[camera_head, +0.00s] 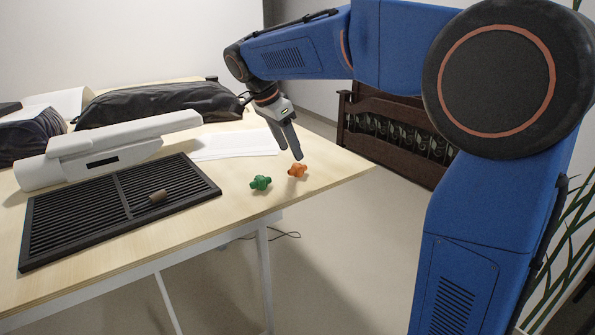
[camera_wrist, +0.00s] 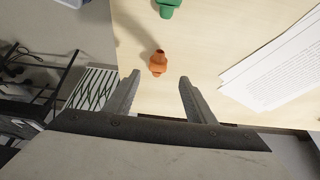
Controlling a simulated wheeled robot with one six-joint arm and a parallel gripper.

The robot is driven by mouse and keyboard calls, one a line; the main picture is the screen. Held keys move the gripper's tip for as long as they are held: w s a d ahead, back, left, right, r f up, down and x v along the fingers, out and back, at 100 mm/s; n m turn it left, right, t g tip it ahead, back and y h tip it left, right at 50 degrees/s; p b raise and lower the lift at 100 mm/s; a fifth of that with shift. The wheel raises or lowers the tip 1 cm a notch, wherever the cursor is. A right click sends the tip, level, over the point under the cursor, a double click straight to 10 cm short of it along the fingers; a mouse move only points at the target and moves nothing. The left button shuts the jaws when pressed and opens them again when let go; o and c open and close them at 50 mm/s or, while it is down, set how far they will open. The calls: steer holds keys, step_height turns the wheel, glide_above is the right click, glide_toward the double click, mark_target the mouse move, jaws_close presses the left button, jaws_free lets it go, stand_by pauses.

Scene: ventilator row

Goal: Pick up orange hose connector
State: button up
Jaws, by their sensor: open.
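The orange hose connector (camera_head: 297,170) lies on the wooden table (camera_head: 335,168) near its right corner. My gripper (camera_head: 291,155) is just above and behind it in the head view, pointing down. In the wrist view the orange connector (camera_wrist: 158,63) sits ahead of the fingertips, about midway between their lines. My gripper (camera_wrist: 160,78) is open with nothing between its fingers. Whether the fingertips reach down to the connector's height cannot be told.
A green connector (camera_head: 260,183) lies close to the left of the orange one. Paper sheets (camera_head: 235,145) lie behind. A black slatted grille (camera_head: 120,208) with a small brown piece (camera_head: 158,197) on it, a white device (camera_head: 110,150) and a black bag (camera_head: 160,103) occupy the table's left.

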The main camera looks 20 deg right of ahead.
mark_target(297, 165)
steer(key=shift+s+x, duration=0.15)
steer(key=shift+x, duration=1.25)
steer(key=shift+s+x, duration=0.2)
steer(key=shift+x, duration=1.25)
steer(key=shift+c, duration=0.3)
steer(key=c, duration=1.1)
